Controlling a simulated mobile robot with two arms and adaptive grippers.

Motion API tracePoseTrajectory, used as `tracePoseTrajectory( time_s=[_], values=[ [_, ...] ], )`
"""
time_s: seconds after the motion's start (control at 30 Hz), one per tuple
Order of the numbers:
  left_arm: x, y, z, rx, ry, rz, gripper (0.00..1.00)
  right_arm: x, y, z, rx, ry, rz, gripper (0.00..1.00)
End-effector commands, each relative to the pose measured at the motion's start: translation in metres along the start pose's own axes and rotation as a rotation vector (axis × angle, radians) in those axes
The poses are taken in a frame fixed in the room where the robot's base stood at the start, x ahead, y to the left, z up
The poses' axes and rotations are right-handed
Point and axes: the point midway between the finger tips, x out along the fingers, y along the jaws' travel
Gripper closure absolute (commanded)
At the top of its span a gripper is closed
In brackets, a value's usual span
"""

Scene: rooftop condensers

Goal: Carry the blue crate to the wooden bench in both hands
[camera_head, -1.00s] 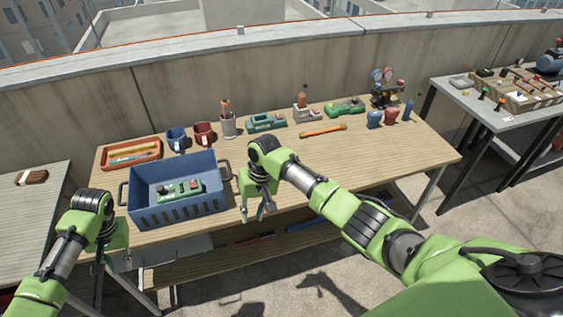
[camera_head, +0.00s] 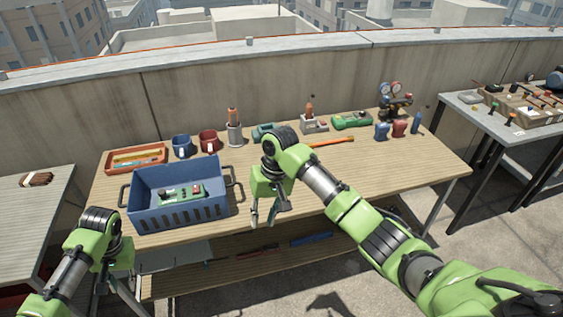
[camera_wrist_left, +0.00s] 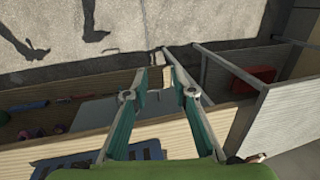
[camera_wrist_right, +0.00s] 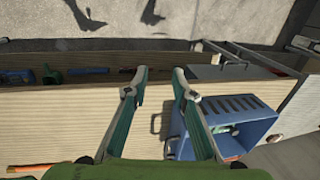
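The blue crate (camera_head: 182,216) stands upright on the left part of a wood-topped bench (camera_head: 330,185), with a green device with knobs (camera_head: 182,193) inside. Its dark side handles are at its left (camera_head: 124,195) and right (camera_head: 236,177). The crate also shows in the right wrist view (camera_wrist_right: 246,112) and partly in the left wrist view (camera_wrist_left: 120,158). My left gripper (camera_wrist_left: 156,72) is open and empty, in front of the crate's left end, by the bench's front edge. My right gripper (camera_wrist_right: 160,72) is open and empty, right of the crate's right handle and apart from it.
Behind the crate are an orange tray (camera_head: 137,159), blue mug (camera_head: 182,145), red mug (camera_head: 209,141) and tool cup (camera_head: 235,134). A gauge set (camera_head: 395,102) stands far right. A grey table (camera_head: 35,215) is at left, another (camera_head: 475,115) at right. A parapet runs behind.

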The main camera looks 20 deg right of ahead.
Motion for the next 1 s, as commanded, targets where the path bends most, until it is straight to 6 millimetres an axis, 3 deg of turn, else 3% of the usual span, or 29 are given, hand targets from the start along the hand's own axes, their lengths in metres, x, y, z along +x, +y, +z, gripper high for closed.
tracePoseTrajectory(
  time_s=[0.1, 0.23, 0.77, 0.87, 0.97, 1.0],
  values=[
    [0.0, 0.0, 0.0, 0.0, 0.0, 0.0, 0.76, -0.02, -0.001, 0.0, 0.0, 0.002, 0.0, 0.76],
    [0.0, 0.0, 0.0, 0.0, 0.0, 0.0, 0.76, -0.031, 0.0, 0.001, 0.0, 0.0, 0.0, 0.76],
    [0.0, 0.0, 0.0, 0.0, 0.0, 0.0, 0.76, -0.035, 0.0, 0.001, 0.0, 0.0, 0.0, 0.76],
    [0.01, 0.003, 0.003, 0.0, -0.001, 0.007, 0.76, -0.024, 0.002, 0.002, 0.006, -0.002, -0.003, 0.76],
    [0.041, 0.013, 0.014, 0.001, 0.004, 0.031, 0.76, 0.014, 0.01, 0.003, 0.023, 0.004, -0.012, 0.76],
    [0.059, 0.018, 0.021, 0.0, 0.009, 0.044, 0.76, 0.036, 0.016, 0.005, 0.033, 0.009, -0.014, 0.76]
  ],
)
